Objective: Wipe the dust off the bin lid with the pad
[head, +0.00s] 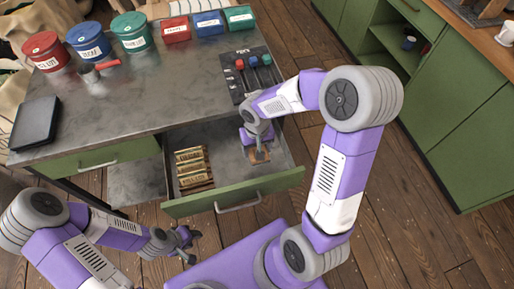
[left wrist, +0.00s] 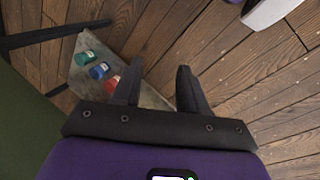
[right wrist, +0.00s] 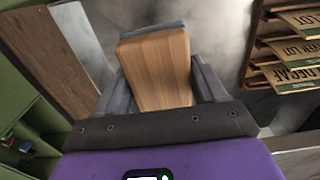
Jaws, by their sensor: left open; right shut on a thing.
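The pad (right wrist: 158,68), with a wood-grained block face, is between the fingers of my right gripper (right wrist: 160,85) in the right wrist view. In the head view my right gripper (head: 257,142) is inside the open drawer, shut on the pad (head: 259,155). Three round lidded bins stand at the back left of the counter: a red bin (head: 47,55), a blue bin (head: 89,42) and a green bin (head: 131,34). I cannot make out dust on their lids. My left gripper (head: 187,243) is open and empty, in front of the drawer; its spread fingers show in the left wrist view (left wrist: 158,72).
The open drawer (head: 236,197) also holds several label packets (head: 192,168). On the counter (head: 180,90) are a scoop (head: 92,73), a black flat device (head: 35,122), small red, blue and green boxes (head: 208,25) and a knobbed dark panel (head: 240,90). The counter's middle is clear.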

